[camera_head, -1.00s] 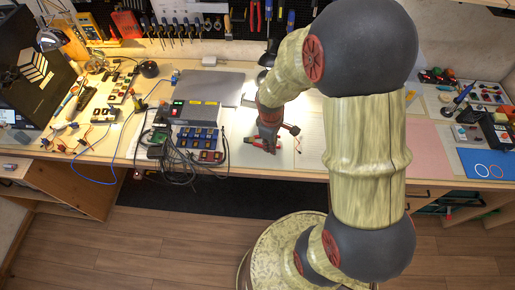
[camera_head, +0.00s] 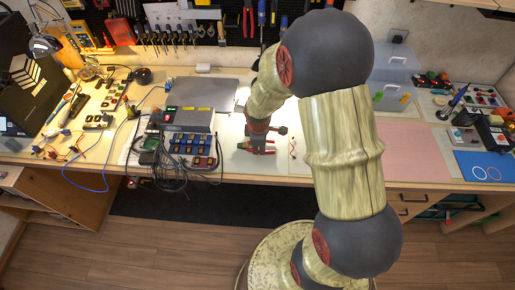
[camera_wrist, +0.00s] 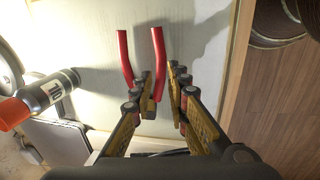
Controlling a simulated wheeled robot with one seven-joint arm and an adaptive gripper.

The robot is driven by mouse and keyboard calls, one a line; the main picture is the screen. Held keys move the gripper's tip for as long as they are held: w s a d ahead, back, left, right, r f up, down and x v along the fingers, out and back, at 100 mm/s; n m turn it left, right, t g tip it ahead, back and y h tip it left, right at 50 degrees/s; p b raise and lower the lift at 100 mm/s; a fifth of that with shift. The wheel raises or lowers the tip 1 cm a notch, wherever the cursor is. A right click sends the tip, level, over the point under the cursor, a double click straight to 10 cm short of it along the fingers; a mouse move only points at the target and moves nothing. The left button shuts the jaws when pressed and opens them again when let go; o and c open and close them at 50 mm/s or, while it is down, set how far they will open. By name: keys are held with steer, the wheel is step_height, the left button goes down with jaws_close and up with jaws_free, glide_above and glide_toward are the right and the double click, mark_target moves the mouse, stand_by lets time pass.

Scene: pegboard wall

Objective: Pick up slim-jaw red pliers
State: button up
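In the wrist view, two red plier handles (camera_wrist: 158,62) lie side by side over a pale surface. The jaws of the pliers are hidden. My gripper (camera_wrist: 163,80) is open, with its two dark and yellow fingers at the handles. The left handle is outside the gap, beyond the left finger. I cannot tell whether a finger touches a handle. In the head view, my gripper is low over the bench, with small red parts (camera_head: 262,151) at its tip.
A dark bottle-like object (camera_wrist: 48,92) with a red end and white label is left of the gripper. The bench's wooden edge (camera_wrist: 236,65) is to the right. A grey control box (camera_head: 187,120) with cables stands left of the arm. Red-handled pliers (camera_head: 249,22) hang on the pegboard.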

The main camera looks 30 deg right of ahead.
steer(key=shift+w+d+f, duration=0.1)
steer(key=shift+w+f, duration=0.1)
steer(key=shift+f, duration=0.9)
steer(key=shift+c, duration=0.4)
jaws_close()
